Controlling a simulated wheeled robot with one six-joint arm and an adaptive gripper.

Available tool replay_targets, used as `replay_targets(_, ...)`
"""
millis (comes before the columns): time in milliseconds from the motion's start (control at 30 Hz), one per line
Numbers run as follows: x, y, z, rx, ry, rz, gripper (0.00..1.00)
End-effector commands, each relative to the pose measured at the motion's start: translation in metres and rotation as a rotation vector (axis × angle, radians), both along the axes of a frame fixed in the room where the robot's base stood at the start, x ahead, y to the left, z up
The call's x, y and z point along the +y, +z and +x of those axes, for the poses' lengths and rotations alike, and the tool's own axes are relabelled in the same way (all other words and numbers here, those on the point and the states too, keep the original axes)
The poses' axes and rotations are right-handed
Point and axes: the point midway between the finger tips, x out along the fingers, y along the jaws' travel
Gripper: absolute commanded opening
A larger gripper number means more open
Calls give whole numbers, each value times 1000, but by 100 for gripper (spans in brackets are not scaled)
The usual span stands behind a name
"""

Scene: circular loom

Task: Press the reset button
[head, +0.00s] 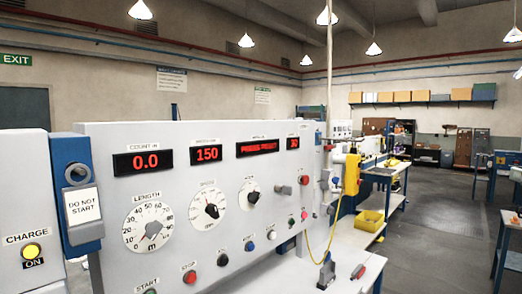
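A pale control panel (110,185) fills the left and middle of the head view. A row of round buttons runs along its lower part: a green-dark START button (150,291) cut by the bottom edge, a red STOP button (190,277), a black button (222,260), a blue button (250,246), a white button (271,235), and more to the right. The labels above the blue and white buttons are too small to read, so I cannot tell which is reset. A red display (258,149) shows blurred words, perhaps with "PRESS". My gripper is not in view.
A "DO NOT START" tag (83,206) hangs on a blue bracket at the left. Dials (149,226) and knobs sit above the buttons. A white bench (345,270) with a yellow cord stands at right. The grey floor (430,235) beyond is open.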

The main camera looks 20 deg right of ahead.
Motion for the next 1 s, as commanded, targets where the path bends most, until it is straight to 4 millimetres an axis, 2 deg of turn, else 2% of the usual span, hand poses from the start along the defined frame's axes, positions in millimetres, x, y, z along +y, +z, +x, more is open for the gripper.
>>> replay_targets(267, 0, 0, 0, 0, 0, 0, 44)
replay_targets(433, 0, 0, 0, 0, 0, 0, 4)
replay_targets(467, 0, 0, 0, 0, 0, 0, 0)
replay_targets(1000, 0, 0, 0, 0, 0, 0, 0)
